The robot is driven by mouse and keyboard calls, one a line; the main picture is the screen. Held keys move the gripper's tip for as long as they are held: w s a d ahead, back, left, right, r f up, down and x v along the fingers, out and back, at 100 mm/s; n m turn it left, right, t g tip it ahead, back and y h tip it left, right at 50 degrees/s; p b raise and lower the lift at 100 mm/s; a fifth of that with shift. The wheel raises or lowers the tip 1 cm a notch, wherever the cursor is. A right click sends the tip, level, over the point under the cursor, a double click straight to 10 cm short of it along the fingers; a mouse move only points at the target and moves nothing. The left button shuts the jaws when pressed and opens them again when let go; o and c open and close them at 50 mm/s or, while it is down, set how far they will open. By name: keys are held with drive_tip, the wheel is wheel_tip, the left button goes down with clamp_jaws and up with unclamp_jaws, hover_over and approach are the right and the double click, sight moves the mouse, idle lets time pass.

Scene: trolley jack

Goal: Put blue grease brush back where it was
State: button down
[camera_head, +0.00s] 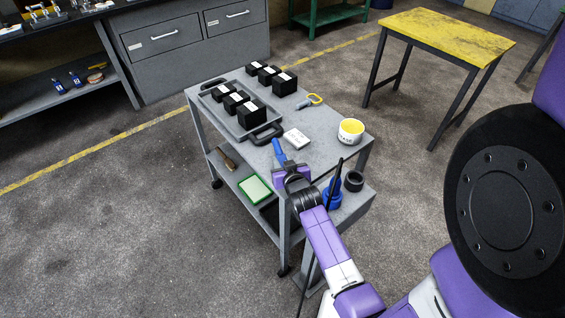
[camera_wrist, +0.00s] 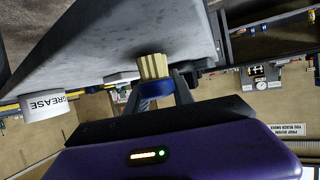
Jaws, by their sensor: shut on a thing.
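The blue grease brush (camera_head: 279,152) is in my gripper (camera_head: 286,168), over the near end of the grey trolley's top. In the wrist view its pale tan bristles (camera_wrist: 154,67) point away from my gripper (camera_wrist: 158,95), and its blue part (camera_wrist: 157,90) sits between the two fingers. I cannot tell whether the brush touches the trolley top. The grease tub (camera_head: 350,133), white with yellow inside, stands on the trolley's right corner, apart from the brush. It also shows in the wrist view (camera_wrist: 45,104), lettered GREASE.
A yellow table (camera_head: 450,38) stands behind.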

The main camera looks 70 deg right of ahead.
drive_tip(key=shift+f, duration=0.2)
drive_tip(key=shift+f, duration=0.2)
drive_tip(key=c, duration=1.1)
unclamp_jaws()
drive_tip(key=shift+r, duration=0.15)
